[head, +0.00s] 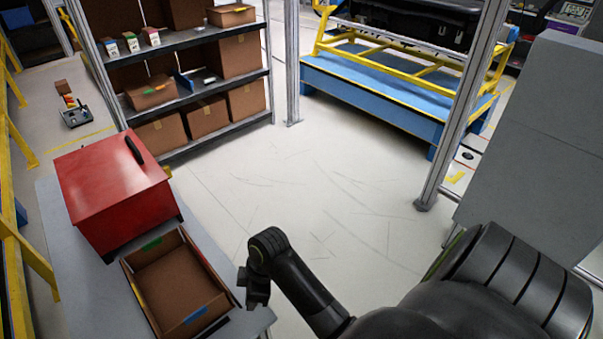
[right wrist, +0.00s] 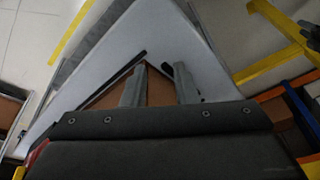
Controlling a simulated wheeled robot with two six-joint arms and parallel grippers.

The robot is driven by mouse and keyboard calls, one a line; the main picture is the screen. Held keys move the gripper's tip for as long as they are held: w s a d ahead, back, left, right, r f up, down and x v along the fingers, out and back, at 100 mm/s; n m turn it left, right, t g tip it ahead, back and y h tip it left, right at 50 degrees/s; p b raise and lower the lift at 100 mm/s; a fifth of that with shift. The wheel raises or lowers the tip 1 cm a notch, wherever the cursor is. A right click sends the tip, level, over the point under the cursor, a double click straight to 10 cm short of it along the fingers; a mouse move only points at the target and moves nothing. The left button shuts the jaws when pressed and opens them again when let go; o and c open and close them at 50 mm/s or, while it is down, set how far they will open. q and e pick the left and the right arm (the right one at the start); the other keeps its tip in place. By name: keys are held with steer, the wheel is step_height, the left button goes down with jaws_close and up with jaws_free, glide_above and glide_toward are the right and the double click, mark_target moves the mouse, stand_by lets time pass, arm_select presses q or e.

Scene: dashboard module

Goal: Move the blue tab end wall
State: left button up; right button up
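An open brown box (head: 165,278) stands on the grey table. Its end wall nearest me bears a blue tab (head: 195,315). The far end wall bears a green tab (head: 151,243), and a yellow strip (head: 136,290) lies along the left wall. My right gripper (head: 256,290) hangs just right of the box, near its right corner; it looks apart from the blue tab. In the right wrist view its two fingers (right wrist: 159,88) are spread, with a brown corner (right wrist: 148,88) visible behind and between them. Nothing is clearly held. My left gripper is not in view.
A red case (head: 110,190) with a black handle stands on the table (head: 60,250) directly behind the box. Shelves with cartons (head: 205,115) stand farther back. A blue and yellow rack (head: 375,90) is at the back right. The floor (head: 310,170) between is clear.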

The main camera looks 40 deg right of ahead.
steer(key=s+d+f+m+h+b, duration=0.1)
steer(key=s+d+f+m, duration=0.1)
steer(key=f, duration=0.5)
steer(key=s+d+f+m+b, duration=0.2)
steer(key=s+d+f, duration=0.1)
steer(key=f, duration=0.5)
steer(key=s+d+f+m+h+b, duration=0.1)
steer(key=s+d+f+m+b, duration=0.1)
steer(key=f, duration=0.5)
steer(key=shift+s+d+f+m+h, duration=0.3)
steer(key=shift+s+m, duration=0.3)
steer(key=shift+s, duration=0.4)
steer(key=shift+r, duration=0.1)
